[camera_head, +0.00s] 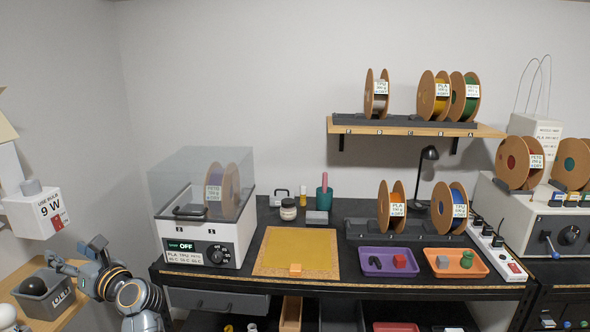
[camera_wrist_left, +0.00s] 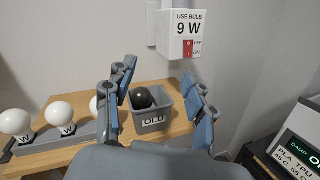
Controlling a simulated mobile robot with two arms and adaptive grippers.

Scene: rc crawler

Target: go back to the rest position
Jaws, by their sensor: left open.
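My left gripper (camera_head: 76,252) is at the lower left of the head view, beside a small wooden side table (camera_head: 72,300). Its fingers are spread with nothing between them, as the left wrist view also shows (camera_wrist_left: 160,88). Beyond the fingers in the wrist view stands a grey bin marked OLD (camera_wrist_left: 152,122) with a dark bulb (camera_wrist_left: 141,98) in it. The bin also shows in the head view (camera_head: 48,302). My right gripper is not in view.
A white box reading "USE BULB 9 W" (camera_wrist_left: 180,32) is on the wall above the bin. Several white bulbs (camera_wrist_left: 60,113) stand left of it. To the right, a black bench holds a dryer with clear lid (camera_head: 204,240), a yellow mat (camera_head: 298,250), a purple tray (camera_head: 372,270) and spools.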

